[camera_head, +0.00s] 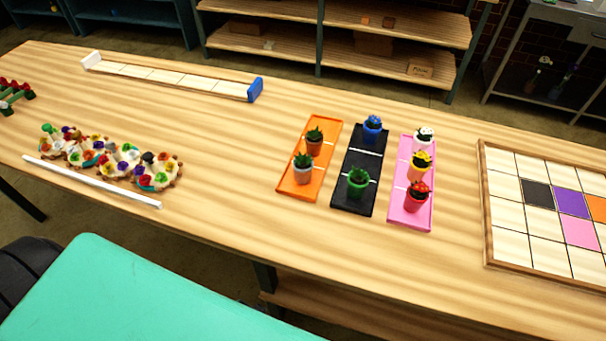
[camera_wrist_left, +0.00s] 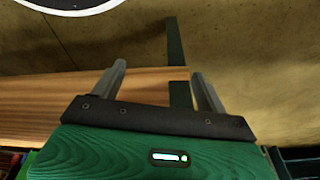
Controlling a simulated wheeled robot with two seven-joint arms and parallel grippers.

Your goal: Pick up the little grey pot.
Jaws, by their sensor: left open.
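The little grey pot (camera_head: 303,176) holds a green plant and stands upright at the near end of the orange tray (camera_head: 290,190) in the head view. A brown-orange pot (camera_head: 314,148) with a plant stands behind it on the same tray. My left gripper (camera_wrist_left: 163,85) shows only in the left wrist view. Its two grey fingers are apart with nothing between them, and a wooden edge and floor lie beyond. The grey pot is not in that wrist view. My right gripper is in neither view.
A black tray (camera_head: 345,196) with blue and green pots and a pink tray (camera_head: 405,217) with white, yellow and red pots stand to the right. A tiled board (camera_head: 510,215) lies farther right. Colourful flower pieces (camera_head: 110,158) and a white rod (camera_head: 90,181) lie left.

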